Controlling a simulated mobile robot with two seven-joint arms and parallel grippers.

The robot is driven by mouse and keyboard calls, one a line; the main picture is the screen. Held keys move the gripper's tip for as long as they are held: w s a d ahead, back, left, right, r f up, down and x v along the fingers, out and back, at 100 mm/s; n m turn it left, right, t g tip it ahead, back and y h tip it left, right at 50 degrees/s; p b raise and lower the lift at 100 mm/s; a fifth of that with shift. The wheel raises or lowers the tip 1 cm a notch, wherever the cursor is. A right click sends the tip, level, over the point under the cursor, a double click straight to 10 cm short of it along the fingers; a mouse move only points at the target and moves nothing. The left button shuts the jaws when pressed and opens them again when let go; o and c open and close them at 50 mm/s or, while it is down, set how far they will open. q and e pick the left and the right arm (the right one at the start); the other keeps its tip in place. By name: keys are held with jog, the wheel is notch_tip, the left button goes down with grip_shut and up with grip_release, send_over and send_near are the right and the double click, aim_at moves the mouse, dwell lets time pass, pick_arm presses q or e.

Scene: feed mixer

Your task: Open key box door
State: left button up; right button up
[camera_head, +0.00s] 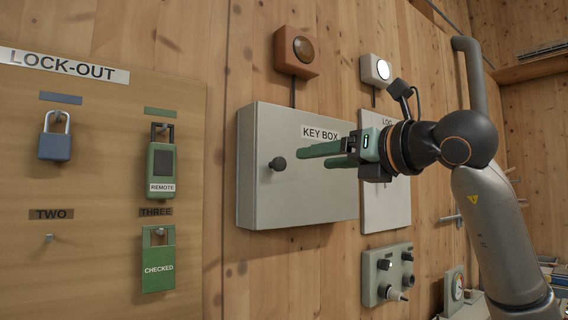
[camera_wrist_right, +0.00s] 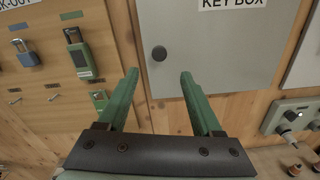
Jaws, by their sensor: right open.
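The key box (camera_head: 300,190) is a grey metal box on the wooden wall, labelled KEY BOX, with its door shut. A dark round knob (camera_head: 277,163) sits near the door's left edge. My right gripper (camera_head: 300,156) is in front of the door, its green fingers pointing left toward the knob. In the right wrist view the fingers (camera_wrist_right: 160,75) are apart with nothing between them, and the knob (camera_wrist_right: 159,53) appears just beyond and between their tips. The fingers seem apart from the knob. My left gripper is not in view.
The LOCK-OUT board (camera_head: 100,200) at left holds a blue padlock (camera_head: 55,146), a green remote (camera_head: 161,166) and a green CHECKED tag (camera_head: 158,262). A grey control panel (camera_head: 388,274) is below right.

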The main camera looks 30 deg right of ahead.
aim_at(282, 163)
jog(key=w, duration=0.3)
jog(key=w+p, duration=0.1)
jog(key=w, duration=0.3)
jog(key=w+a+p, duration=0.1)
jog(key=w, duration=0.2)
jog(key=shift+w, duration=0.25)
grip_shut()
dwell(0.9)
